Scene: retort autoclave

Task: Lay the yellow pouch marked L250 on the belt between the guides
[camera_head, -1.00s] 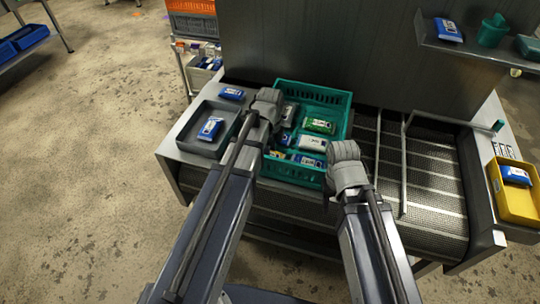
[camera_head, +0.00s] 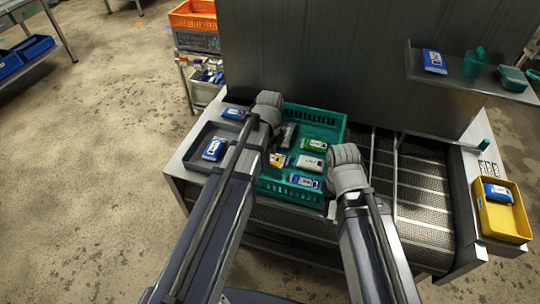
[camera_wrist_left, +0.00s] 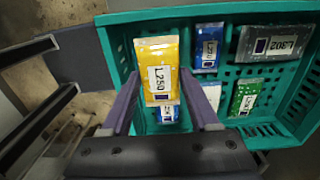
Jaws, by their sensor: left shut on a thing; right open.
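The yellow pouch marked L250 (camera_wrist_left: 158,68) is between the fingers of my left gripper (camera_wrist_left: 160,100), which is shut on it. In the head view the pouch (camera_head: 277,160) shows over the left part of the green crate (camera_head: 315,117), partly hidden by my left arm. My right gripper (camera_head: 343,172) is open beside the crate's right side; its fingers are mostly hidden. The belt (camera_head: 425,195) is dark mesh, right of the crate, with thin metal guide bars (camera_head: 396,165) running along it. No pouch shows on the visible belt.
The crate holds several other pouches, including a green one (camera_head: 313,145) and a white one (camera_head: 310,162). A grey tray (camera_head: 197,158) with a blue pouch is at left. A yellow bin (camera_head: 503,222) stands right of the belt. A shelf (camera_head: 475,80) overhangs at upper right.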

